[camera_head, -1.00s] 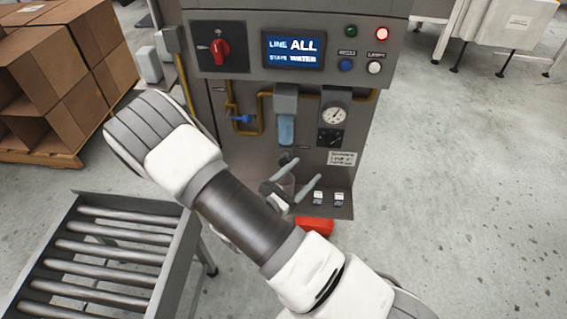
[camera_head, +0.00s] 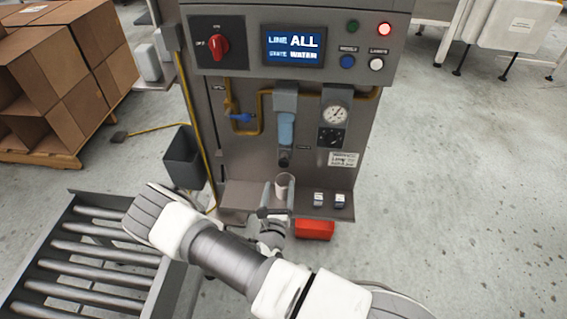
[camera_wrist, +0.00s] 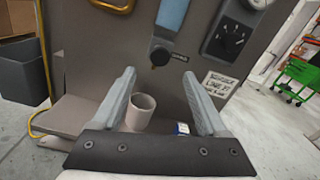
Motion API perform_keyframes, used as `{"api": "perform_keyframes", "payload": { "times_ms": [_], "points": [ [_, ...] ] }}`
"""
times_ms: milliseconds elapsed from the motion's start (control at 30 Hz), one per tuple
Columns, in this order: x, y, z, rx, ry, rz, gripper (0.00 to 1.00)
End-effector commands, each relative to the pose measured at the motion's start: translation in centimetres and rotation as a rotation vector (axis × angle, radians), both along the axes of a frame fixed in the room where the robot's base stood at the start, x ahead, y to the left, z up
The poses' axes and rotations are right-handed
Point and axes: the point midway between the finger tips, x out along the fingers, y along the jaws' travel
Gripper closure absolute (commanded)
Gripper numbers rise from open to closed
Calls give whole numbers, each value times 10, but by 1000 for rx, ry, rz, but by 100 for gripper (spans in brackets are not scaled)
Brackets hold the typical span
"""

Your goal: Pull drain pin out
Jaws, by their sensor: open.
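The drain pin seems to be the small dark fitting (camera_head: 284,158) under the blue filter bowl (camera_head: 286,128) on the machine's front. In the wrist view the dark fitting (camera_wrist: 160,56) has a brownish tip and sits at the lower end of the blue bowl (camera_wrist: 172,16). My gripper (camera_head: 278,192) is low in front of the machine's shelf. In the wrist view my gripper (camera_wrist: 158,88) has its two grey fingers spread wide with nothing held. The fitting lies beyond and above the fingertips, apart from them. A whitish cup (camera_wrist: 140,112) stands on the shelf, seen between the fingers.
The shelf (camera_head: 240,196) also holds two small boxes (camera_head: 329,200). A pressure gauge (camera_head: 335,115) and black knob (camera_head: 330,137) are right of the bowl. A blue valve (camera_head: 240,117) is left. A red box (camera_head: 315,229) sits below; a roller conveyor (camera_head: 90,250) stands left.

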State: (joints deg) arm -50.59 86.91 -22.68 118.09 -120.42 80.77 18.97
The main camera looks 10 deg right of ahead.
Motion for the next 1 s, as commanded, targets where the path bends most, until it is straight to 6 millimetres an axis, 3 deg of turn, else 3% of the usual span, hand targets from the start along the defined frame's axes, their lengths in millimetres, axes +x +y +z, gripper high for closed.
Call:
{"api": "perform_keyframes", "payload": {
  "times_ms": [300,500,700,967,1000],
  "points": [
    [66,-22,-1,2,-3,-2,24],
    [95,-31,-1,1,-2,-2,24],
    [106,-35,0,1,-1,-1,24],
    [107,-35,0,1,-1,-1,24],
    [107,-35,0,1,-1,-1,31]
  ]
}}
